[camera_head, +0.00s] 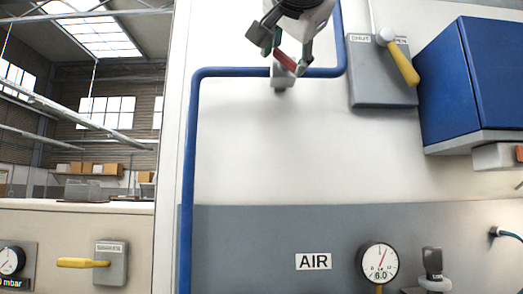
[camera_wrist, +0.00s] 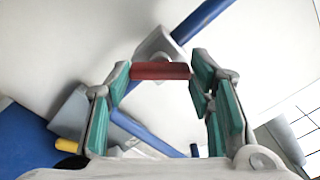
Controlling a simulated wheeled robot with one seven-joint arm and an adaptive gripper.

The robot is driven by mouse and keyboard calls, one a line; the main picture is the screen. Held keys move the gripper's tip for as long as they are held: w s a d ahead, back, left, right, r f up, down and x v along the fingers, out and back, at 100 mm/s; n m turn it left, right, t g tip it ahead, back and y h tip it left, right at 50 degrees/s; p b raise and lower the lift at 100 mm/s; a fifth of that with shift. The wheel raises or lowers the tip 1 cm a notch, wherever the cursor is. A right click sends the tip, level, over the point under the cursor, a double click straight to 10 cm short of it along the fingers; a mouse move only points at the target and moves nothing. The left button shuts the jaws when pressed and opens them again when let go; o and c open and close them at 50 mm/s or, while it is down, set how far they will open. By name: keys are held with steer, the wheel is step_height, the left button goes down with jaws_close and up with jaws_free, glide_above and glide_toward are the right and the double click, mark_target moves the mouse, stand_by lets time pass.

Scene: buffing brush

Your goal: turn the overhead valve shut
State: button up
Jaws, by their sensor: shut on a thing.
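The overhead valve (camera_head: 279,82) is a small grey body on the blue pipe (camera_head: 232,72), near the top middle of the head view. Its red lever (camera_head: 285,61) slants across the front of it. My gripper (camera_head: 283,54) reaches in from the top and is shut on the red lever. In the wrist view the red lever (camera_wrist: 160,71) spans between my two green-padded fingers (camera_wrist: 160,82), with the grey valve body (camera_wrist: 155,44) just behind it. My fingers partly hide the valve in the head view.
Right of the valve are a grey switch box (camera_head: 375,88) with a yellow handle (camera_head: 403,64) and a blue cabinet (camera_head: 470,85). Below on the wall are an AIR label (camera_head: 313,261) and a gauge (camera_head: 378,262). The white panel under the pipe is clear.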

steer(key=m, duration=0.4)
steer(key=shift+m+b, duration=0.3)
steer(key=shift+m, duration=2.2)
steer(key=o, duration=1.2)
steer(key=shift+c, duration=0.2)
steer(key=s, duration=1.2)
